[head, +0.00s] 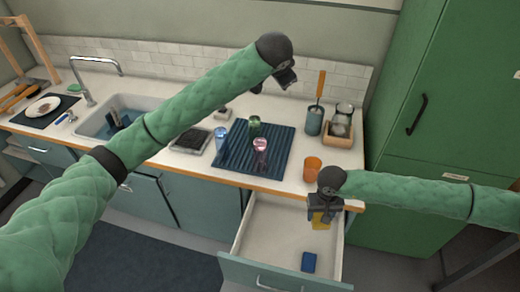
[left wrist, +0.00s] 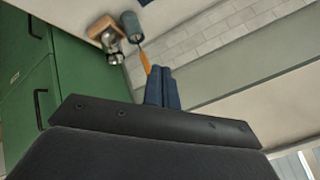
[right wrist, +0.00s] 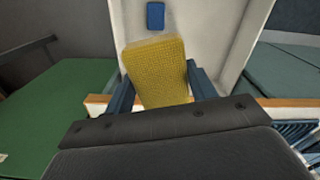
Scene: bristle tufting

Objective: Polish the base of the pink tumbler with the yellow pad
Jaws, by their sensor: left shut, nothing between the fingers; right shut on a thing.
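The pink tumbler (head: 260,150) stands on the dark ribbed mat (head: 250,163) on the counter. The yellow pad (right wrist: 158,72) is held between the fingers of my right gripper (right wrist: 160,88), above the open drawer; the pad also shows in the head view (head: 320,220). My left gripper is raised above the counter; its fingers (left wrist: 162,88) are shut and empty in the left wrist view. In the head view the left gripper (head: 287,78) is partly hidden by its own wrist. The tumbler is away from both grippers.
A blue glass (head: 221,139) and a green glass (head: 254,126) share the mat. An orange cup (head: 312,169) stands near the counter edge. The open drawer (head: 275,240) holds a blue block (head: 309,262). A utensil crock (head: 314,121) and a wooden caddy (head: 338,132) stand behind.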

